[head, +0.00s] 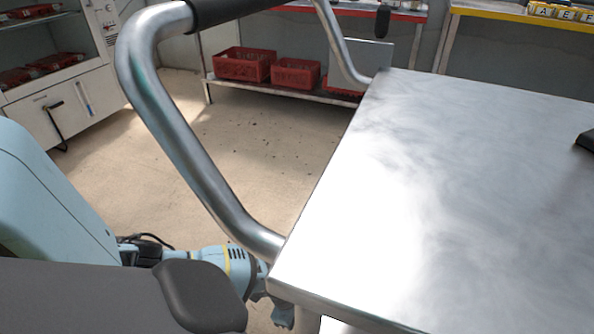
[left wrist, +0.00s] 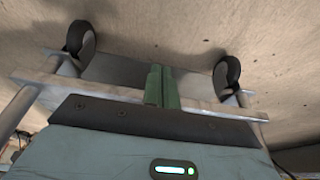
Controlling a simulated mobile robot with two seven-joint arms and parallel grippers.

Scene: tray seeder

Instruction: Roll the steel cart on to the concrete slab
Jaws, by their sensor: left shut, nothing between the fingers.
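In the head view my left arm reaches down beside the cart's near-left corner. My right gripper is out of view. I cannot make out a separate concrete slab.
Beige floor (head: 255,130) lies open left of the cart. A bench with red crates (head: 243,64) on its low shelf stands at the back. A white cabinet (head: 75,105) stands at the back left. A yellow-edged table (head: 500,12) is at the back right.

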